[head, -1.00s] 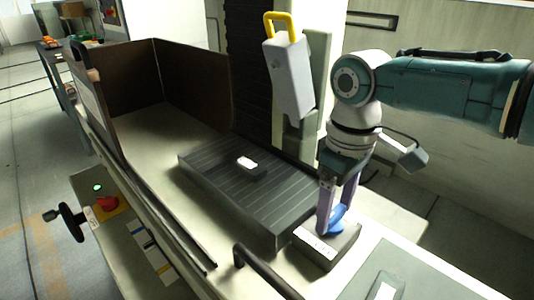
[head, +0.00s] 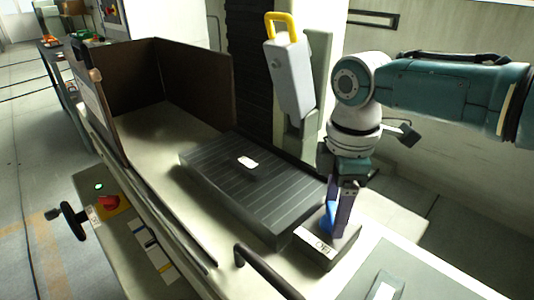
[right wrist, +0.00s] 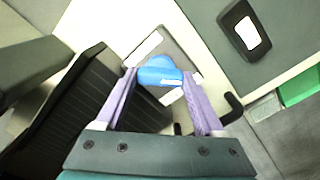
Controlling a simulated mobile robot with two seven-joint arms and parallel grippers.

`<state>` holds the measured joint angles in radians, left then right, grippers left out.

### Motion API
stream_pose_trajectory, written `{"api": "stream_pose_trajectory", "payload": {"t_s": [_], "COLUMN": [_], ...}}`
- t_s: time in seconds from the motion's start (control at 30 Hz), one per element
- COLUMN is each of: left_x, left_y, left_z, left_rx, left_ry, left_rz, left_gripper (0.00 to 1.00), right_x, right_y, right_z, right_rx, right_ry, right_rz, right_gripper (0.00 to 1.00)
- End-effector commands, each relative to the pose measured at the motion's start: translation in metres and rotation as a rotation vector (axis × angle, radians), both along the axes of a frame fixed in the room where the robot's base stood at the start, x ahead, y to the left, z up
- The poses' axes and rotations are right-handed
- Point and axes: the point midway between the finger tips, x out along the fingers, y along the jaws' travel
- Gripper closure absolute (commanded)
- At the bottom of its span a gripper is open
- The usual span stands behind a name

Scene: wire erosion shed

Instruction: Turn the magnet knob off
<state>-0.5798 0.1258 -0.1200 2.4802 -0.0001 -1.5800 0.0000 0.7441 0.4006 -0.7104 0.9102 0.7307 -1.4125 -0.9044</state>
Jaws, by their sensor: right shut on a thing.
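The blue magnet knob (head: 328,226) sits on top of a small dark box (head: 343,246) at the right front corner of the ribbed dark plate (head: 215,163). A white label (head: 318,243) is on the box, too small to read. My right gripper (head: 336,226) points down with its purple fingers around the knob. In the right wrist view the knob (right wrist: 160,71) sits between the two fingertips, and the gripper is shut on it. The fingers hide part of the knob in the head view. My left gripper is not in view.
A small block with a bright top (head: 247,162) rests on the ribbed plate. A grey head with a yellow handle (head: 281,25) stands behind. A black bar handle (head: 268,270) is in front of the box. A handwheel (head: 73,221) and red button (head: 109,202) are at left.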

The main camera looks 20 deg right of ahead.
Motion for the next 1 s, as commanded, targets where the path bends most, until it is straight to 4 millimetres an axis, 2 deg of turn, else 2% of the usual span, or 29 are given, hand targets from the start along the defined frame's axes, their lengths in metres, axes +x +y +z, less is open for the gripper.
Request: {"api": "stream_pose_trajectory", "payload": {"t_s": [0.63,0.67,0.9,1.0], "left_x": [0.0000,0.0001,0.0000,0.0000], "left_y": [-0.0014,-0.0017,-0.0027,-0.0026], "left_z": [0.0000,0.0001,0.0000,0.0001], "left_rx": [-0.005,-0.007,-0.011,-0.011], "left_ry": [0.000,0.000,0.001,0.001], "left_rz": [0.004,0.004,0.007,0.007], "left_gripper": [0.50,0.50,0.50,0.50], "right_x": [0.0000,0.0000,0.0001,0.0001], "right_y": [0.0005,0.0005,0.0004,0.0003], "right_z": [0.0003,0.0003,0.0003,0.0002], "right_rx": [0.001,0.001,0.001,0.001], "right_ry": [0.001,0.001,0.000,0.000], "right_rz": [0.052,0.052,0.050,0.050], "right_gripper": [0.86,0.28,0.01,0.00]}}
